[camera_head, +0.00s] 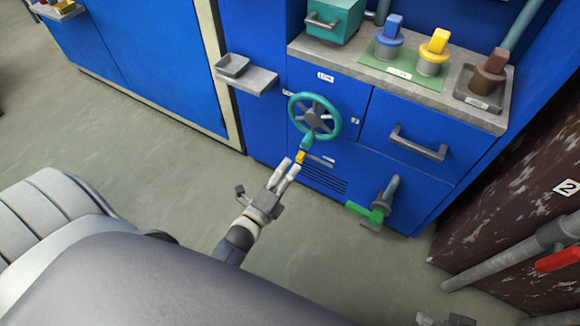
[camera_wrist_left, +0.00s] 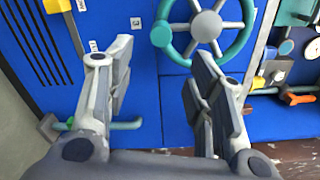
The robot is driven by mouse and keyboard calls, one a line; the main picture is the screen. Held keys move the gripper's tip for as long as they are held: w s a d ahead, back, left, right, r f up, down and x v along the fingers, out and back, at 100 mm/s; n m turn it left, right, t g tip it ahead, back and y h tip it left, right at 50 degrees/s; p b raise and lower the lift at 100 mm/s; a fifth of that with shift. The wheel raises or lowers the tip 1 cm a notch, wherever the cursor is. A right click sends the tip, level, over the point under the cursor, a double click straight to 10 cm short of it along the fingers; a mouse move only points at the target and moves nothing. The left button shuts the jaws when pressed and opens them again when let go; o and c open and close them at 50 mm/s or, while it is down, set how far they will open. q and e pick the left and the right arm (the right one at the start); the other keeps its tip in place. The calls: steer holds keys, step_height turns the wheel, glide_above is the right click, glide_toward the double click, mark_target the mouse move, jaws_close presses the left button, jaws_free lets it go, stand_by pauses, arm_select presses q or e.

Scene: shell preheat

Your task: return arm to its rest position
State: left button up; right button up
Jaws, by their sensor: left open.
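My left gripper (camera_head: 290,168) is in front of the blue cabinet (camera_head: 373,117), just below the teal handwheel (camera_head: 314,116). Its fingers are spread with nothing between them in the left wrist view (camera_wrist_left: 160,62), where the teal handwheel (camera_wrist_left: 206,26) shows beyond the fingertips. In the head view its tips overlap a small yellow piece (camera_head: 300,157) under the wheel; I cannot tell whether they touch. Only small grey and dark parts, probably of my right gripper (camera_head: 446,319), show at the bottom edge; its fingers cannot be made out.
A green valve handle (camera_head: 368,213) and a grey drawer handle (camera_head: 419,143) stick out from the cabinet. A small grey shelf (camera_head: 252,80) juts out left of the wheel. Blue, yellow and brown pieces stand on top. Grey floor (camera_head: 150,150) is open at left.

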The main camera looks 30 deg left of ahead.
stand_by(0.6)
